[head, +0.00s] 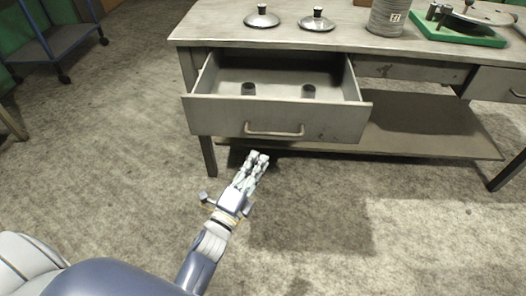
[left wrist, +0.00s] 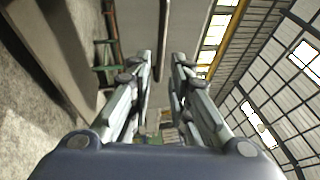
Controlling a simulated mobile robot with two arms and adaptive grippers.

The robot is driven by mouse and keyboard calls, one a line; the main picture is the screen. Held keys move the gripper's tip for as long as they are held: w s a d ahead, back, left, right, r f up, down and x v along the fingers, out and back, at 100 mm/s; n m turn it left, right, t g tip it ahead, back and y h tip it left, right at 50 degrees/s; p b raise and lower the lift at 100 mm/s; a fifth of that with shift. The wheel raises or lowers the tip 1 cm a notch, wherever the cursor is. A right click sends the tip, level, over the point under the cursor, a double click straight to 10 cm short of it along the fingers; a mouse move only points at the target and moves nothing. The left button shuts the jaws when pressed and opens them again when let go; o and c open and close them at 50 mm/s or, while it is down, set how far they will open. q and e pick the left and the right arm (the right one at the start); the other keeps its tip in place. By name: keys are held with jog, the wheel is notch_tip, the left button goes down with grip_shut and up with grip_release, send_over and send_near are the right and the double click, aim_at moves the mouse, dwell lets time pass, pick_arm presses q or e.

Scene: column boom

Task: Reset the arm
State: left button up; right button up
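My left gripper (head: 258,157) shows in the head view just below the front of an open grey drawer (head: 230,116). It looks apart from the drawer's handle (head: 275,133), lower and to the left of it. In the left wrist view the two fingers of the left gripper (left wrist: 162,62) stand apart with a gap between them and hold nothing. My right gripper is not in either view.
The drawer sticks out from a metal workbench (head: 225,32) and holds two small dark cylinders (head: 248,89). Two metal lids (head: 262,18), a ribbed canister (head: 386,18) and a green tray (head: 455,35) are on top. A cart (head: 60,42) stands far left. Floor in front is clear.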

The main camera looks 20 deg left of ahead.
pick_arm(q)
jog(key=shift+s+a, duration=0.1)
jog(key=shift+s, duration=0.45)
jog(key=shift+f, duration=0.1)
